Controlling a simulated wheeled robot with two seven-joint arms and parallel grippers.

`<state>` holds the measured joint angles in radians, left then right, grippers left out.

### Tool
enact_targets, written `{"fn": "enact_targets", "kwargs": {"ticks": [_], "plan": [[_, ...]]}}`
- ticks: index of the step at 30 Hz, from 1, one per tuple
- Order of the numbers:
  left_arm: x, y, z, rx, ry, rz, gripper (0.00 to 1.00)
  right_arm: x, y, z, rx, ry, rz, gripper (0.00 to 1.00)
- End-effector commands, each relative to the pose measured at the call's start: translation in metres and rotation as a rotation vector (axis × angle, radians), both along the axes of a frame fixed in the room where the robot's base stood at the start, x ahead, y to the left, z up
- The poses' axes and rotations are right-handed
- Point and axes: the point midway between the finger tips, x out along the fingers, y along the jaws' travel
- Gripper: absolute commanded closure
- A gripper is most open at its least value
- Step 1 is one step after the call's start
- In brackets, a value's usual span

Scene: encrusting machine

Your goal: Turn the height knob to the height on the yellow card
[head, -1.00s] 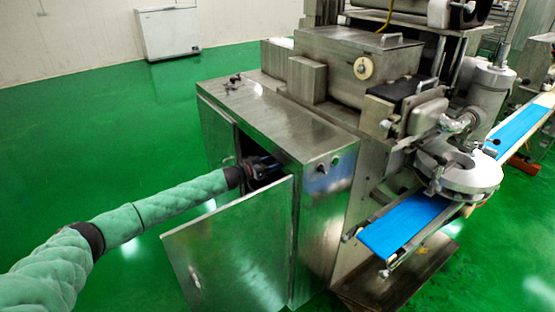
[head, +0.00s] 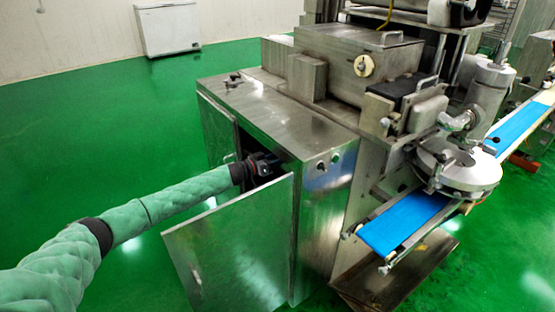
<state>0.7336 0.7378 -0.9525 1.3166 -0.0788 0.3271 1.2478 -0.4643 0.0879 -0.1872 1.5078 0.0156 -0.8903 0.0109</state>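The encrusting machine (head: 280,115) is a steel body with a cabinet at its front left. My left arm comes in from the left, and my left gripper (head: 264,165) is at the cabinet opening, partly inside. Its fingertips are dark and too hidden to tell open from shut. The cabinet door (head: 235,245) stands open below it. Small knobs (head: 328,162) sit on the cabinet's right face, near its top edge. A round cream knob (head: 363,66) is on the upper housing. I cannot tell which is the height knob. No yellow card is visible. My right gripper is not in view.
A blue conveyor belt (head: 405,222) runs along the right under a round steel head (head: 458,168). The open door's edge lies close below my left arm. A white chest freezer (head: 168,28) stands at the back wall. The green floor at left is clear.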

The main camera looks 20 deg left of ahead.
Motion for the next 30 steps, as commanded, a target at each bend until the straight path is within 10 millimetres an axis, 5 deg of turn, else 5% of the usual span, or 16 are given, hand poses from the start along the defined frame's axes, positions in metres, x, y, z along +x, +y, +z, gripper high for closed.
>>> {"fn": "enact_targets", "kwargs": {"ticks": [21,30], "plan": [[0.000,0.000,0.000,0.399,-0.311,0.000,0.81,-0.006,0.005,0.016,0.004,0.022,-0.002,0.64],[0.000,0.001,0.000,0.623,-0.486,0.000,0.81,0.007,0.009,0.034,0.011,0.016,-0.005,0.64]]}}
